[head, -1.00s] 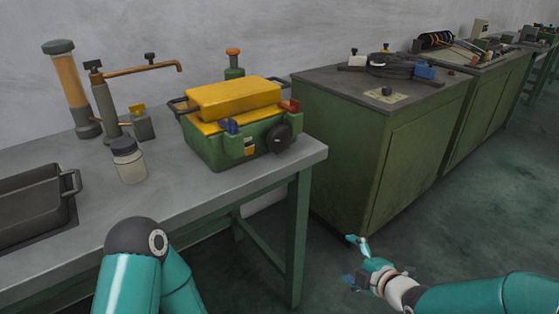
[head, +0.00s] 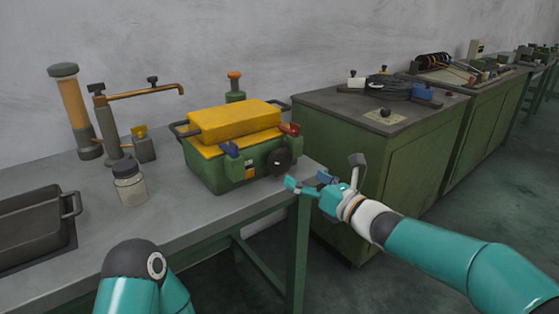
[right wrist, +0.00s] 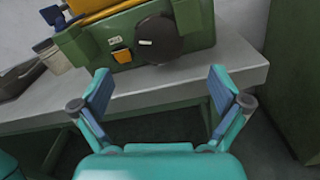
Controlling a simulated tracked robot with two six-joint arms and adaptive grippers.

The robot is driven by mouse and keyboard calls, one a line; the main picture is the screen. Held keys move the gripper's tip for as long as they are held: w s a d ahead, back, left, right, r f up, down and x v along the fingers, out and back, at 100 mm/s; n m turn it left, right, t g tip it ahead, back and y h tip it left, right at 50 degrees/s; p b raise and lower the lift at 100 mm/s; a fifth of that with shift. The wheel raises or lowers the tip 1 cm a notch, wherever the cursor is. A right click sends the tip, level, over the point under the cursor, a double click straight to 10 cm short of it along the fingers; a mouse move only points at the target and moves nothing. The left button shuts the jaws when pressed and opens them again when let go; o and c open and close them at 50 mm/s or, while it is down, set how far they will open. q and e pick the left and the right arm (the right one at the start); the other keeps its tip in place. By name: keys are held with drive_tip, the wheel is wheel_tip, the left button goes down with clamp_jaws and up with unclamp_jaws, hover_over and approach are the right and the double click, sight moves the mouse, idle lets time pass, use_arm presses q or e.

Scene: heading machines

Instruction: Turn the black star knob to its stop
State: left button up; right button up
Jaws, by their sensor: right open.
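The black star knob (head: 279,161) is a dark round disc on the front face of a green box (head: 210,175) with a yellow top. In the right wrist view the knob (right wrist: 158,40) carries a short white mark lying nearly level. My right gripper (head: 308,181) is just right of the knob and a little lower in the head view. In the right wrist view its two fingers (right wrist: 158,92) are spread wide and empty, with the knob beyond them, apart from both. My left arm shows at the bottom of the head view, but its gripper is out of sight.
The box stands near the right end of a grey bench (head: 185,215). A lidded jar (head: 131,188), a metal tap (head: 108,125) and a dark sink (head: 35,235) are to its left. Green cabinets (head: 345,150) stand to the right. An orange button (right wrist: 122,55) sits beside the knob.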

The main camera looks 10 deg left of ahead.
sight(284, 164)
drive_tip(key=p+x, duration=0.2)
drive_tip(key=x, duration=0.7)
drive_tip(key=shift+w+a+p, duration=0.1)
drive_tip(key=shift+p, duration=0.3)
drive_tip(key=shift+c, duration=0.2)
drive_tip(key=c, duration=1.1)
drive_tip(key=shift+c, duration=0.2)
drive_tip(key=shift+m, duration=3.6)
drive_tip(key=shift+w, duration=0.1)
